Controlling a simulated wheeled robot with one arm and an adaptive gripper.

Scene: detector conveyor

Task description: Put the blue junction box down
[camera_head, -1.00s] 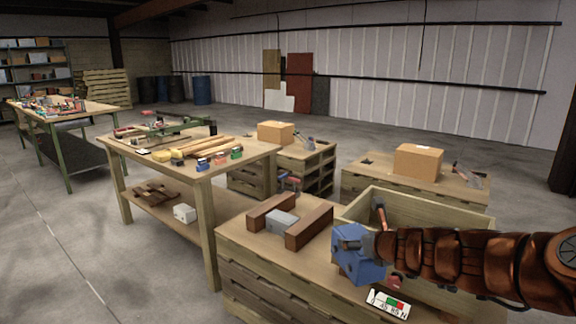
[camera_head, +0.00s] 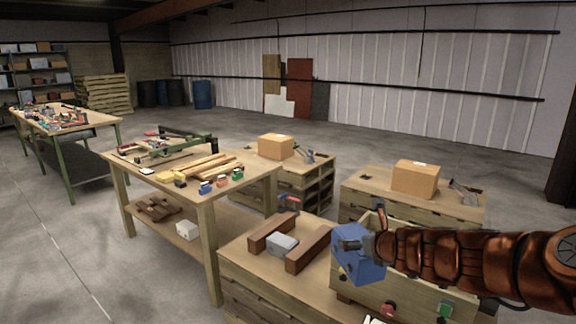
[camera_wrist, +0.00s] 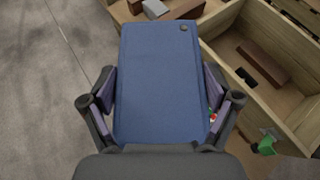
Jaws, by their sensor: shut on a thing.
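The blue junction box (camera_head: 357,254) is held in my gripper (camera_head: 350,243), in front of the wooden crate at the lower right in the head view. In the wrist view the blue junction box (camera_wrist: 158,85) fills the middle, with the fingers of my gripper (camera_wrist: 160,110) shut on its two sides. A dark round knob shows at its upper right corner. It hides part of the bench and crate behind it. I cannot tell how far it is above the bench top.
The wooden crate (camera_wrist: 222,18) is open, with a brown block (camera_wrist: 262,62) inside. Two brown blocks (camera_head: 272,232) flank a grey box (camera_head: 282,244) on the near bench (camera_head: 246,256). A long workbench (camera_head: 205,191) stands left. Cardboard boxes (camera_head: 415,179) sit on benches behind.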

